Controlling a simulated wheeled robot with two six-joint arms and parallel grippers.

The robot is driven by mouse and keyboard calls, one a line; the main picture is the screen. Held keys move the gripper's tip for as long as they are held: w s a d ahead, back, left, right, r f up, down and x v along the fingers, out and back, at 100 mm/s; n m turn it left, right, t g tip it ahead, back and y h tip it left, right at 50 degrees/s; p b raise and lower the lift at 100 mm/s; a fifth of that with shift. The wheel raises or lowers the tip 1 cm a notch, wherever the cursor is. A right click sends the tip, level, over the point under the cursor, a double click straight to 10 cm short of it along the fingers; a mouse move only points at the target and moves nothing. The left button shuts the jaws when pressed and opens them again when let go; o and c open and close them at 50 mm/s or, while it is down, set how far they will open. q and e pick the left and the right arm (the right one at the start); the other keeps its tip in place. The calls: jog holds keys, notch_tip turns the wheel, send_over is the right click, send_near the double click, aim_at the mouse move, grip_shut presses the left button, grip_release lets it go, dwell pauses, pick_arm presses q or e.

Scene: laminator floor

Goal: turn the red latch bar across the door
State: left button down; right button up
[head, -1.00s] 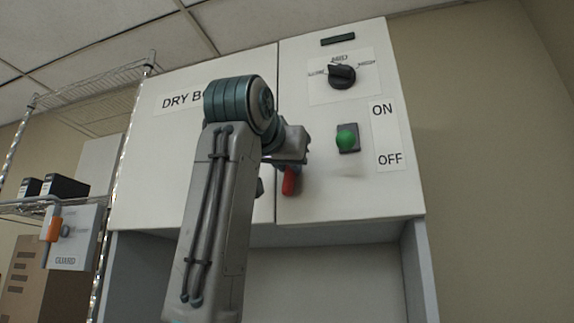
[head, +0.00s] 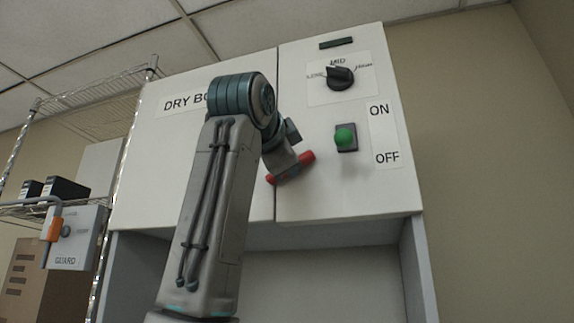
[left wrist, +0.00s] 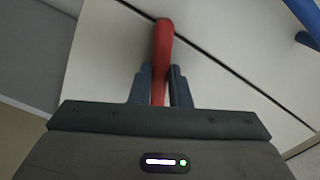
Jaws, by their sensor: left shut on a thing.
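The red latch bar (head: 304,159) is on the front of the white dry box, near the seam between its left door and right panel. In the head view it lies tilted, its right end higher, reaching over the right panel. My left gripper (head: 287,168) is at the bar and partly hides its middle. In the left wrist view the red bar (left wrist: 163,45) runs between the two fingers of my left gripper (left wrist: 160,88), which are shut on it. The door (head: 150,160) is flush with the panel. My right gripper is not in view.
The right panel carries a black knob (head: 340,78) and a green switch (head: 346,138) with an ON/OFF label. A wire shelf (head: 90,85) with a guard box (head: 75,240) and orange-handled lever stands at left. Below the door is an open recess (head: 320,280).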

pick_arm(q)
jog(key=m, duration=0.5)
jog(key=shift+f+b, duration=0.15)
jog(key=shift+b, duration=0.25)
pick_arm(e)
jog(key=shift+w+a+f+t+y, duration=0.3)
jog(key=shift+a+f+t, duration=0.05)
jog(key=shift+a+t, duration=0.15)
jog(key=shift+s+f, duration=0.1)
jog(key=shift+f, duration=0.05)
pick_arm(q)
jog(key=c, duration=1.6)
grip_release()
jog(key=shift+o, duration=1.2)
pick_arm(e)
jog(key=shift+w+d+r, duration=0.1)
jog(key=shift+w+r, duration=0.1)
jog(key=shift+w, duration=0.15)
